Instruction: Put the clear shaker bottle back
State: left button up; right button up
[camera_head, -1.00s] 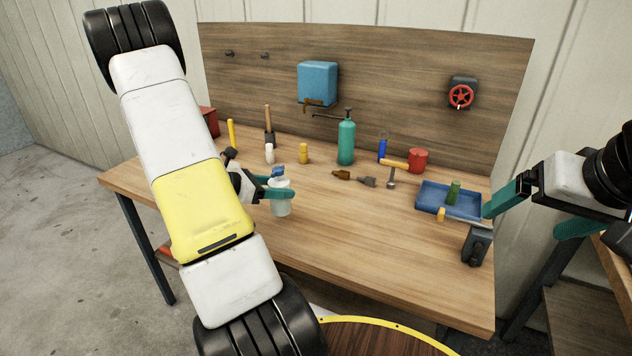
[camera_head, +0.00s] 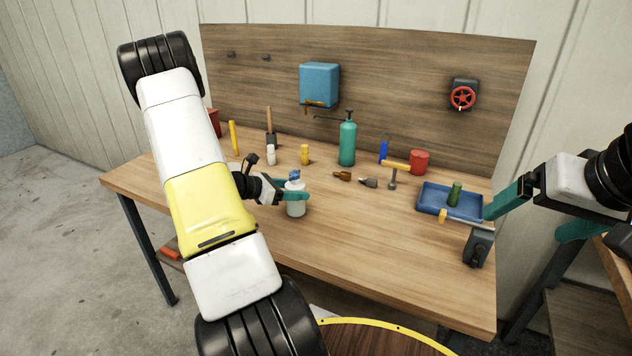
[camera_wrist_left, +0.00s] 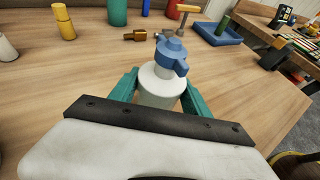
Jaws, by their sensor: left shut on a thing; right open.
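The clear shaker bottle (camera_head: 296,207) is pale and translucent with a blue cap. My left gripper (camera_head: 298,195) is shut on it near the front left of the workbench. In the left wrist view the bottle (camera_wrist_left: 158,88) stands between the two teal fingers, its blue cap towards the bench's back. I cannot tell whether its base touches the bench top. My right gripper (camera_head: 487,214) is open at the right, beside the blue tray (camera_head: 432,210), with nothing visible in it.
The workbench (camera_head: 350,245) holds a green pump bottle (camera_head: 347,145), a yellow bottle (camera_head: 305,155), a white bottle (camera_head: 271,155), a red can (camera_head: 419,162) and a hammer (camera_head: 394,172). A dark vise-like block (camera_head: 478,246) stands at the right edge. The front middle is clear.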

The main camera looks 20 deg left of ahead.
pick_arm(q)
jog(key=shift+f, duration=0.15)
jog(key=o, duration=1.6)
jog(key=shift+o, duration=0.2)
